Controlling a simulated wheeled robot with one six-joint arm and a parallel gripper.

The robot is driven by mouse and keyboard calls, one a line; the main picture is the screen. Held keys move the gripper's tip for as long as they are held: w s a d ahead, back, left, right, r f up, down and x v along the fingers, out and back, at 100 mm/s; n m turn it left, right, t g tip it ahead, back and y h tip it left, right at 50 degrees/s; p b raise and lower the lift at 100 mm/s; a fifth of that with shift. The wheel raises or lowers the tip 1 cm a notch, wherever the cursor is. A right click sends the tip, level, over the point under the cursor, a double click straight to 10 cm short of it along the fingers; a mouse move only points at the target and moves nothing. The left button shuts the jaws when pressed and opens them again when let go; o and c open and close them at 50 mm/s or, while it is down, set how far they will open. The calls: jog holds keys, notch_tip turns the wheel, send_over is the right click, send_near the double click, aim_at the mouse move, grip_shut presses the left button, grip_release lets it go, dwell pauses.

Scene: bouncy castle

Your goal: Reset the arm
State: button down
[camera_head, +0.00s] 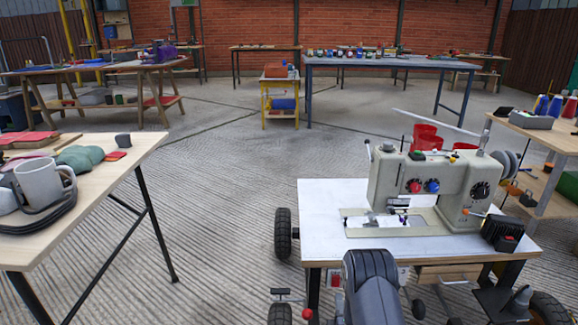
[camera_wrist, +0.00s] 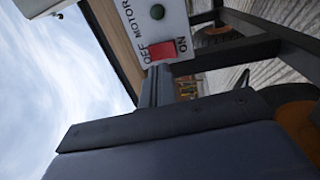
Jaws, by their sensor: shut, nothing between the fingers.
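My arm (camera_head: 372,288), dark grey, rises at the bottom centre of the head view, in front of the sewing table (camera_head: 330,205). My gripper (camera_wrist: 158,86) is shut and empty in the wrist view, with its dark body filling the bottom. Its tip is close to a white switch panel (camera_wrist: 128,12) marked MOTOR, OFF and ON. I cannot tell whether the tip touches the switch or which side is pressed. The gripper's tip is not clearly visible in the head view.
A sewing machine (camera_head: 425,190) stands on the sewing table. A wooden table (camera_head: 105,185) with a mug (camera_head: 40,183) is at the left. Another table (camera_head: 550,138) with thread spools is at the right. Open floor (camera_head: 225,210) lies between the left and sewing tables.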

jog(key=shift+s+f+t+p, duration=0.15)
jog(key=shift+s+f, duration=0.05)
jog(key=shift+s, duration=0.5)
jog(key=shift+s+f+t+p, duration=0.15)
jog(key=shift+s, duration=0.5)
jog(key=shift+w, duration=0.15)
